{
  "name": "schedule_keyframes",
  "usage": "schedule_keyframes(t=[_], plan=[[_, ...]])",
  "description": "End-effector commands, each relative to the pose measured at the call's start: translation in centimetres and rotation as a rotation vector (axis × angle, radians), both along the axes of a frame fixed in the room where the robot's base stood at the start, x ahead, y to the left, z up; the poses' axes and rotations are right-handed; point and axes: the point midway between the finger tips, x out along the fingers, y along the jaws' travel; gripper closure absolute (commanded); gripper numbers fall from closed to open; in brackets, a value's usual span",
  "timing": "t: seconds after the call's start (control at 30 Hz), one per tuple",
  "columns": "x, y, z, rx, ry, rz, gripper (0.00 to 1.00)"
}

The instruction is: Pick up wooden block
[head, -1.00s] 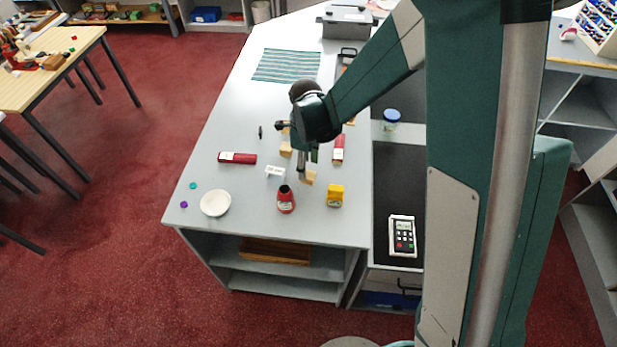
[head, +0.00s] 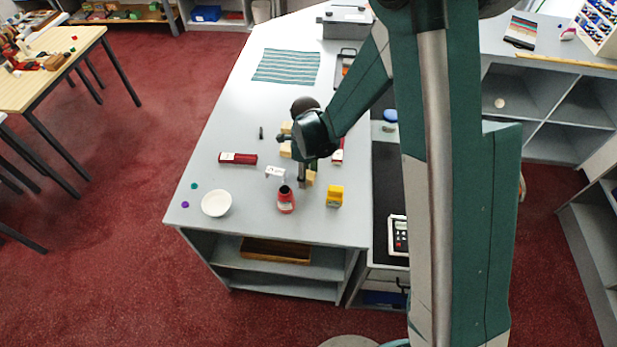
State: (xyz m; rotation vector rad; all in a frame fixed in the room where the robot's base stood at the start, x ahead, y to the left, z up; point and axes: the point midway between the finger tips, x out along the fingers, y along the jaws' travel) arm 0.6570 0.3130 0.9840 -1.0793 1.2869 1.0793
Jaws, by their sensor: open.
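A tan wooden block (head: 311,178) stands on the grey counter (head: 240,120), right beside my gripper's fingers and partly hidden by them. My gripper (head: 303,181) points down at the counter and is open. I cannot tell whether a finger touches the block or whether the block lies between the fingers. Another tan block (head: 286,150) shows just left of my gripper's wrist, and a third tan piece (head: 287,127) lies farther back, partly covered by my arm.
A red bottle (head: 286,201), a yellow object (head: 335,196) and a white card (head: 275,172) stand close to my gripper. A white bowl (head: 216,203) and a dark red box (head: 238,158) are to the left. A striped mat (head: 286,66) lies at the back. The counter's left side is mostly clear.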

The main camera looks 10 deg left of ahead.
Motion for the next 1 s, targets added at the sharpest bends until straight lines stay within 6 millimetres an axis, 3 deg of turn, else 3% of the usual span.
schedule_keyframes(t=[0.53, 0.77, 1.0], plan=[[0.00, 0.00, -0.05, 0.000, 0.000, 0.000, 0.55], [0.00, 0.00, -0.05, 0.000, 0.000, 0.000, 0.83], [0.00, 0.00, -0.05, 0.000, 0.000, 0.000, 0.84]])
